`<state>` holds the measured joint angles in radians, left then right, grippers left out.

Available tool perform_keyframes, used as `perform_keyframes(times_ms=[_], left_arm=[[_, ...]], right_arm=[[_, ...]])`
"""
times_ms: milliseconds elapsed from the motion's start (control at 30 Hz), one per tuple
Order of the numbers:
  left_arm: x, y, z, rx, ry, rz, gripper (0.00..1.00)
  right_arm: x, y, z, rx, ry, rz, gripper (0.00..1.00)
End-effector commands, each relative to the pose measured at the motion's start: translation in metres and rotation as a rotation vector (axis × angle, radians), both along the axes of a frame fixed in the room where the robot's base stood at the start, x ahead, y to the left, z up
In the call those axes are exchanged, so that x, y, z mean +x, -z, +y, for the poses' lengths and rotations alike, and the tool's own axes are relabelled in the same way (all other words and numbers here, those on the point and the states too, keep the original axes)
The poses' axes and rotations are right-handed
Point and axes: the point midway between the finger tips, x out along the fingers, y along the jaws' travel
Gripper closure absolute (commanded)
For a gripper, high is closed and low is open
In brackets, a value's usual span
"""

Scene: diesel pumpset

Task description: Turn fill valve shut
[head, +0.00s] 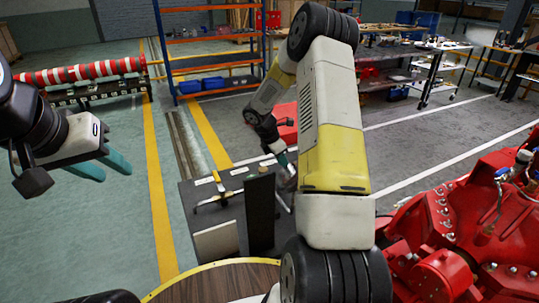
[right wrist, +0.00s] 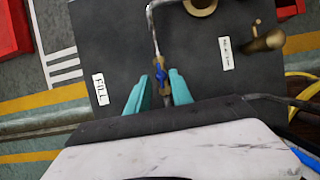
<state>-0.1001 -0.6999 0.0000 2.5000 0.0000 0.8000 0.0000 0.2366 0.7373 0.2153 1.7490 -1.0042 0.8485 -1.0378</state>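The fill valve (right wrist: 160,76) has a small blue handle on a brass body with a thin pipe. It sits on a dark panel (right wrist: 110,50) beside a white FILL label (right wrist: 100,89). My right gripper (right wrist: 160,85) has its teal fingers apart, one on each side of the valve. I cannot tell whether either finger touches it. In the head view, the right gripper (head: 286,160) is at the right edge of the dark cabinet (head: 190,215), partly hidden by my arm. My left gripper (head: 103,167) is open and empty at the far left.
Another brass fitting (right wrist: 268,41) stands on the panel near a second label (right wrist: 227,53). The red engine (head: 450,240) fills the right foreground. A round wooden table (head: 215,283) is in front. An orange-and-blue shelf (head: 210,60) stands behind. Floor left of the cabinet is clear.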

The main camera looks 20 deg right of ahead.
Motion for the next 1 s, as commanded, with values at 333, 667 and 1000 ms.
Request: perform_keyframes(times_ms=[333, 667, 1000], left_arm=[[0.0000, 0.0000, 0.0000, 0.000, 0.000, 0.000, 0.64], [0.0000, 0.0000, 0.0000, 0.000, 0.000, 0.000, 0.64], [0.0000, 0.0000, 0.0000, 0.000, 0.000, 0.000, 0.64]], right_arm=[[0.0005, 0.0098, -0.0042, 0.000, 0.002, -0.001, 0.73], [0.0005, 0.0094, -0.0041, 0.000, 0.002, -0.001, 1.00], [0.0017, 0.0090, -0.0041, -0.001, 0.036, -0.002, 1.00]])
